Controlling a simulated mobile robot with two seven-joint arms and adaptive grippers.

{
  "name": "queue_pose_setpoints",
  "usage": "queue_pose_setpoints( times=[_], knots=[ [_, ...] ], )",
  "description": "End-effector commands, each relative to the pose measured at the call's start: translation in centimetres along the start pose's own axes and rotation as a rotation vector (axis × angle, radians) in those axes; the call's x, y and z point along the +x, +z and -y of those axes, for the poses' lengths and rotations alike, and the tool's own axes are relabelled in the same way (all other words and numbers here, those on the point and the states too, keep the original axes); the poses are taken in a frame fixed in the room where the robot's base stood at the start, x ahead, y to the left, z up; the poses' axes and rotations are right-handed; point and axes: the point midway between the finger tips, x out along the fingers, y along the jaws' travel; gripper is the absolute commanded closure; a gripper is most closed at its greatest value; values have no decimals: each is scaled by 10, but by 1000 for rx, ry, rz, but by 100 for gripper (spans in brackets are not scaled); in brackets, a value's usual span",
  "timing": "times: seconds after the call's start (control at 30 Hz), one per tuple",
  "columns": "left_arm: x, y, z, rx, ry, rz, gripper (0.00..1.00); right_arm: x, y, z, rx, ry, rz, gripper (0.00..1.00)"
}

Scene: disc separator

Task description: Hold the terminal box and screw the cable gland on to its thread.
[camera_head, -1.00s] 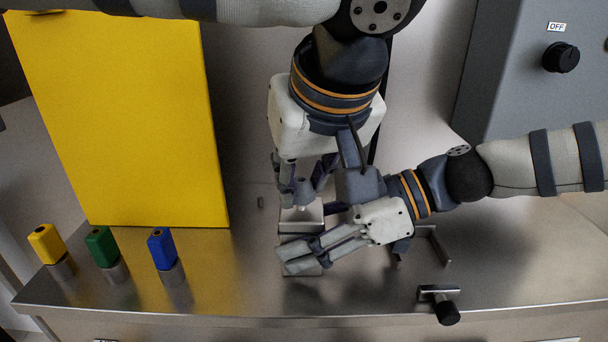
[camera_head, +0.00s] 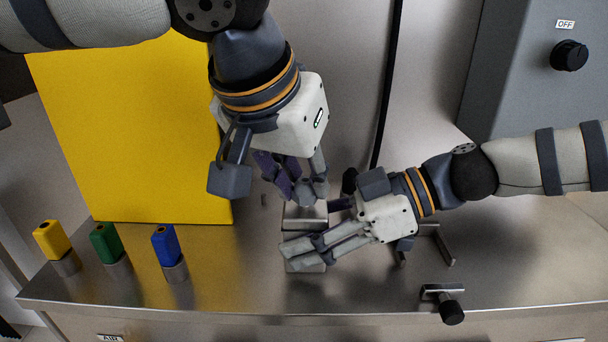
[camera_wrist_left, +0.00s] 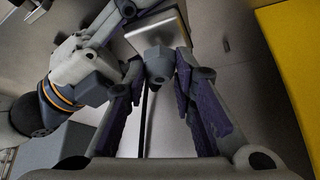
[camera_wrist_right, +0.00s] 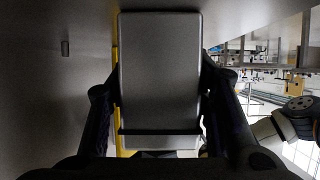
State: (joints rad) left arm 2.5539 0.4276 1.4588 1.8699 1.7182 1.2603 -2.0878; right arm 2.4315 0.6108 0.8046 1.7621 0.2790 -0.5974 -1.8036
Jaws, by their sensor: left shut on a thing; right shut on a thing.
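The terminal box is a grey metal block (camera_head: 305,217) above the steel table in the head view. My right gripper (camera_head: 306,247) is shut on it from the right side. The box fills the middle of the right wrist view (camera_wrist_right: 160,70), between the fingers of the right gripper (camera_wrist_right: 160,95). My left gripper (camera_head: 302,193) points down at the top of the box. In the left wrist view its fingers (camera_wrist_left: 160,80) close around the small dark grey cable gland (camera_wrist_left: 158,64), which lines up with the box (camera_wrist_left: 155,32). How far the gland sits on the thread is hidden.
A yellow panel (camera_head: 130,130) stands at the back left. Yellow (camera_head: 48,240), green (camera_head: 104,242) and blue (camera_head: 164,245) capped posts stand at the front left. A black-knobbed fixture (camera_head: 449,308) sits front right, below a grey cabinet with a knob (camera_head: 568,56).

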Motion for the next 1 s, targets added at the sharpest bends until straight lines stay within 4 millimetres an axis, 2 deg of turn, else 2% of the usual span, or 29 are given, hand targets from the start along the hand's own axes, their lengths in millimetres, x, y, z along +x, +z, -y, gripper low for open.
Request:
queue_pose_setpoints(
  times=[0.03,0.3,0.53,0.8,1.0],
  knots=[
    [-4,-4,-1,27,22,-14,100,1,6,0,6,1,10,100],
    [-4,-5,0,53,35,-16,100,1,6,0,6,0,10,100],
    [-4,-5,2,272,161,-13,100,1,6,1,5,-1,10,100],
    [-4,-6,2,299,176,-13,100,1,6,1,5,-2,10,100],
    [-3,-6,4,498,292,-10,100,1,6,1,5,-3,10,100]
  ],
)
